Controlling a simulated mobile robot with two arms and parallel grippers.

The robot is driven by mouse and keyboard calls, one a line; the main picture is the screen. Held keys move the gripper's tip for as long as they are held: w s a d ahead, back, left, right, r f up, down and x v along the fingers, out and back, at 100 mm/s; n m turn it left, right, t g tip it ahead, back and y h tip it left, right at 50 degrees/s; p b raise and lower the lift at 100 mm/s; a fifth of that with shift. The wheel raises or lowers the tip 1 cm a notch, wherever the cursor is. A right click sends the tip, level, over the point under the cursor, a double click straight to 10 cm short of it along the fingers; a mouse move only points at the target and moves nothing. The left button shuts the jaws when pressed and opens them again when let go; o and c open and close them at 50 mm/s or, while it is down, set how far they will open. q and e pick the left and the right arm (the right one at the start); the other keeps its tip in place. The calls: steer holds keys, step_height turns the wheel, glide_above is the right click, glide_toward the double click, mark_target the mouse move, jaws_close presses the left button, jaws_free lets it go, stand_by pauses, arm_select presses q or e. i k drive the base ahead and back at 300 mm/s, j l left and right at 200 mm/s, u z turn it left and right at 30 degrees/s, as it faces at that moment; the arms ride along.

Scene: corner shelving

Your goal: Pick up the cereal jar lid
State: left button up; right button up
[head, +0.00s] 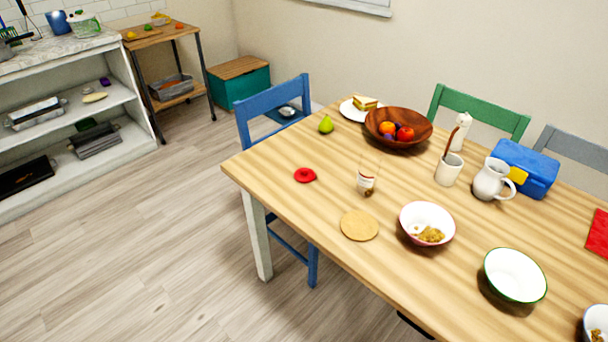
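A small round red lid (305,175) with a raised middle lies flat on the wooden table (285,155) near its left end. A small container (366,182) with a pale label, seemingly a clear jar, stands to the right of the red lid. A flat round tan disc (359,225) lies in front of the jar, near the table's front edge. I cannot tell for sure whether the red lid or the tan disc is the cereal jar's lid. Neither of my grippers is in view.
Bowls (427,223) stand to the right, some with cereal. A blue chair (273,100) is at the table's left end. Floor at left is clear.

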mark_target(304, 175)
steer(key=i+l+z, duration=0.1)
steer(key=z, duration=0.25)
steer(key=i+z, duration=0.35)
steer(key=k+l, duration=0.05)
steer(key=k, duration=0.05)
